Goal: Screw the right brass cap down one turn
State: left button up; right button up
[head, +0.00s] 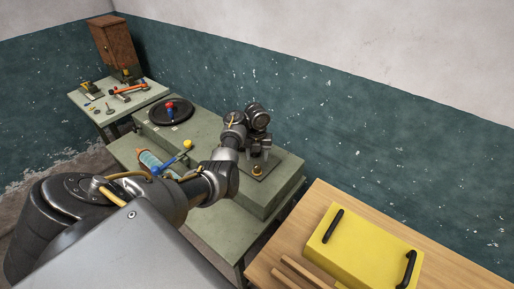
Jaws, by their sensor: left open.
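A small brass cap (257,171) sits on a dark square plate on the raised green bench block (282,180), at the middle of the head view. My left gripper (258,154) points down just above this cap, with its fingers apart and nothing visible between them. The fingertips look a little above the cap; I cannot tell whether they touch it. No second brass cap can be made out; my left arm covers part of the bench. My right gripper is not in view.
Left of the gripper are a blue lever with a yellow knob (187,144) and a black round plate (158,114) with a red-and-blue knob. A yellow box (362,250) with black handles stands on a wooden table at right. Tools lie on the far-left table (98,101).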

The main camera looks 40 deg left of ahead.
aim_at(257, 166)
pick_arm(q)
jog(key=shift+r, duration=2.4)
